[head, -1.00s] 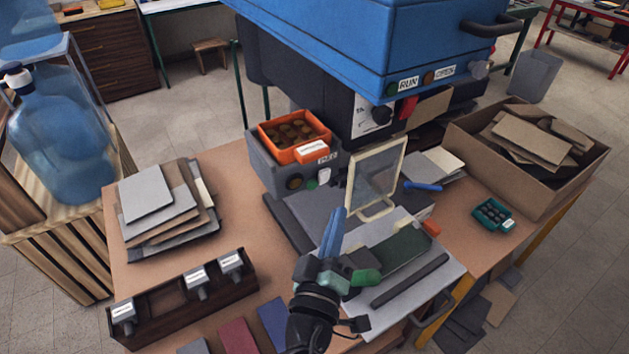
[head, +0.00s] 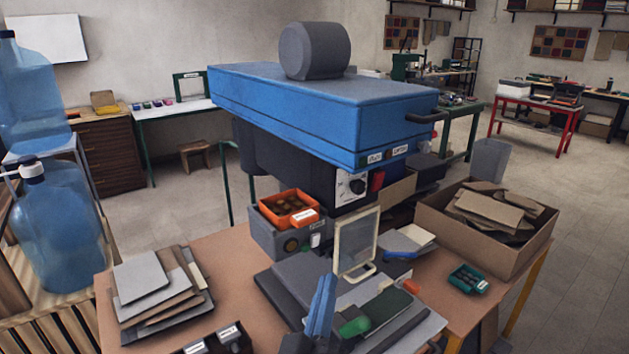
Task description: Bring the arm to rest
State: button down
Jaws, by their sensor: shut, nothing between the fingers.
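My gripper (head: 321,305) shows at the bottom middle of the head view, its blue fingers pointing up and lying together, shut and empty. It is in front of the grey press bed and the framed clear panel (head: 355,243). The rest of my arm is below the picture's edge. A green piece (head: 355,327) shows just right of the fingers; I cannot tell whether it touches them.
An orange bin (head: 288,208) sits on a grey box. Stacked sheets (head: 155,290) lie left, a cardboard box (head: 500,235) of scraps stands right, and a small teal tray (head: 468,279) is near it.

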jog(key=s+d+r+m+t, duration=0.1)
jog(key=s+r+m+t, duration=0.15)
jog(key=r, duration=0.85)
jog(key=s+r+m+t, duration=0.1)
jog(key=r+m, duration=0.2)
jog(key=r, duration=0.8)
jog(key=s+a+r+t+y, duration=0.1)
jog(key=s+r+t+y, duration=0.1)
jog(key=s+r, duration=0.3)
jog(key=s+a+r+t+y, duration=0.1)
jog(key=s+r, duration=0.4)
jog(key=r, duration=0.5)
jog(key=shift+a+n+t+y, duration=0.3)
jog(key=shift+n+t+y, duration=0.05)
jog(key=shift+t+y, duration=0.25)
